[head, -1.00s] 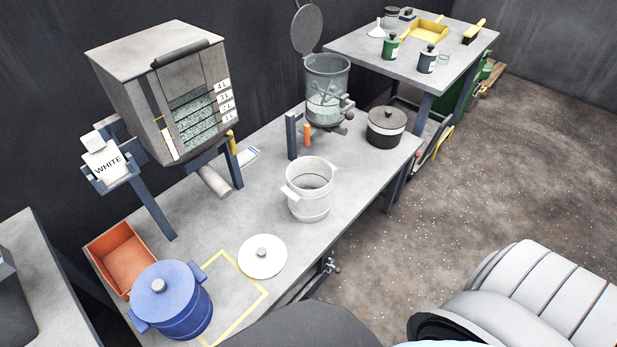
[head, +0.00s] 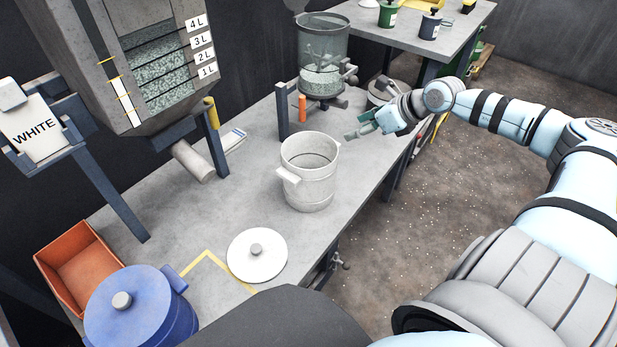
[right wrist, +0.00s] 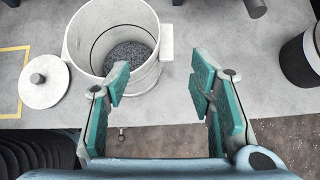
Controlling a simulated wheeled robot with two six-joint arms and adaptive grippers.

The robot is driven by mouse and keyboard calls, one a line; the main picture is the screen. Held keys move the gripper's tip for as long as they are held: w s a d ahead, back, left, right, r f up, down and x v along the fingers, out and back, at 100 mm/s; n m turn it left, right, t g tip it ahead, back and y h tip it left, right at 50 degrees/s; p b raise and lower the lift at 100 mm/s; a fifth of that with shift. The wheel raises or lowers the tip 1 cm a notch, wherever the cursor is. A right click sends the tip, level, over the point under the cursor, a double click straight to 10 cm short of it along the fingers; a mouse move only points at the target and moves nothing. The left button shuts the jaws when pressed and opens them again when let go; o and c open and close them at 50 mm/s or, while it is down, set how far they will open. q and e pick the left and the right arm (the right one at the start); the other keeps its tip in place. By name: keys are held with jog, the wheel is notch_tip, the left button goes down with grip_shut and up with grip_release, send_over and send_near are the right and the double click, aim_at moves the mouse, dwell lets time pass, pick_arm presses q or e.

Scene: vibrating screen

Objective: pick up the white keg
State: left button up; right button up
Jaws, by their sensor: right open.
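The white keg (head: 309,186) stands upright and open-topped on the grey bench, with a handle on each side. In the right wrist view the keg (right wrist: 88,25) shows dark grains inside. Its white lid (head: 257,257) lies flat on the bench in front of it. My right gripper (head: 358,130) is to the right of the keg, apart from it, over the bench edge. In the right wrist view the gripper (right wrist: 160,88) is open and empty, its green-padded fingers pointing toward the bench beside the keg. My left gripper is not in view.
A blue lidded pot (head: 140,310) and an orange tray (head: 78,262) are at the front left. A glass vessel (head: 322,50) and an orange-handled post (head: 302,107) stand beyond the keg. A dark lidded pot (right wrist: 305,60) is at right.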

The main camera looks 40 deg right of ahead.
aim_at(328, 140)
jog(key=b+x, duration=0.2)
jog(key=x, duration=0.2)
jog(key=b+x, duration=0.2)
jog(key=x, duration=0.3)
jog(key=b+x, duration=0.2)
jog(key=x, duration=0.3)
jog(key=shift+s+d, duration=0.1)
jog(key=shift+d, duration=0.25)
jog(key=shift+w+f, duration=0.25)
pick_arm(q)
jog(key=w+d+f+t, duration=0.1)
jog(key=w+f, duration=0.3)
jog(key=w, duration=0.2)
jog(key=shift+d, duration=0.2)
pick_arm(e)
jog(key=shift+r, duration=0.15)
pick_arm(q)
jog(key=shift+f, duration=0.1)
pick_arm(e)
grip_shut()
